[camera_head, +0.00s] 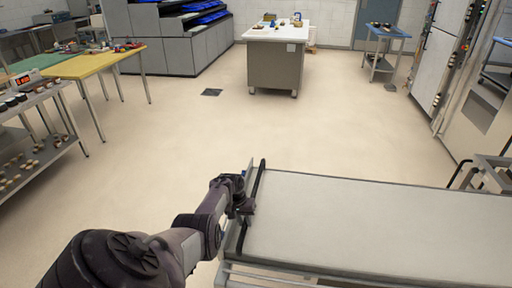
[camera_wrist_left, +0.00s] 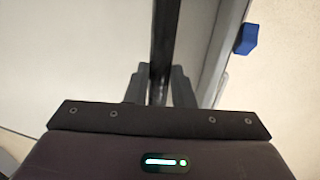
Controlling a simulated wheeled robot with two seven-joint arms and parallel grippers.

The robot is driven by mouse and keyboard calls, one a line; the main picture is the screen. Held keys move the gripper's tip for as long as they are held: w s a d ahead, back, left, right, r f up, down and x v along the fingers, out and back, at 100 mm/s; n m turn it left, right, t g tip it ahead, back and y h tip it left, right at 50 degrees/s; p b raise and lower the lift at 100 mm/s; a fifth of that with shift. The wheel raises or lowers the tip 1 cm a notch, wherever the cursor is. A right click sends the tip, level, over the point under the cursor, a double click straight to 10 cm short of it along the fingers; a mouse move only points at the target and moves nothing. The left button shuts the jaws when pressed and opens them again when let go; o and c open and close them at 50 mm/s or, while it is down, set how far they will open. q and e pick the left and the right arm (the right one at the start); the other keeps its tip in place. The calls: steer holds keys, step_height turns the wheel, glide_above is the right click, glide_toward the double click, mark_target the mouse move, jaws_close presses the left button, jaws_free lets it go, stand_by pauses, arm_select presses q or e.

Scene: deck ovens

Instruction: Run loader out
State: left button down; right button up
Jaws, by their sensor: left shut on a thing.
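The loader (camera_head: 370,225) is a long flat bed with a pale top, standing on a metal frame at the lower right of the head view. A black handle bar (camera_head: 260,178) runs across its left end. My left gripper (camera_head: 244,204) is at this bar, about midway along it. In the left wrist view the bar (camera_wrist_left: 163,40) passes between the two fingers of the left gripper (camera_wrist_left: 160,88), which is shut on it. The loader's pale bed (camera_wrist_left: 70,50) lies to the left of the bar there. My right gripper is not in view.
Open floor (camera_head: 170,150) lies left of and beyond the loader. A yellow-topped table (camera_head: 95,62) and a shelf rack (camera_head: 40,150) stand at the left. A white-topped workbench (camera_head: 275,65) stands at the back. A small blue part (camera_wrist_left: 247,38) shows beside the loader's end.

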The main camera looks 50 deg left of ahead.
arm_select(q)
steer(key=s+a+b, duration=0.1)
steer(key=s+a, duration=0.5)
steer(key=a, duration=0.2)
steer(key=c, duration=1.6)
jaws_free()
steer(key=o, duration=0.3)
steer(key=shift+s+a, duration=0.1)
steer(key=shift+a, duration=0.1)
steer(key=shift+o, duration=0.2)
steer(key=shift+d, duration=0.15)
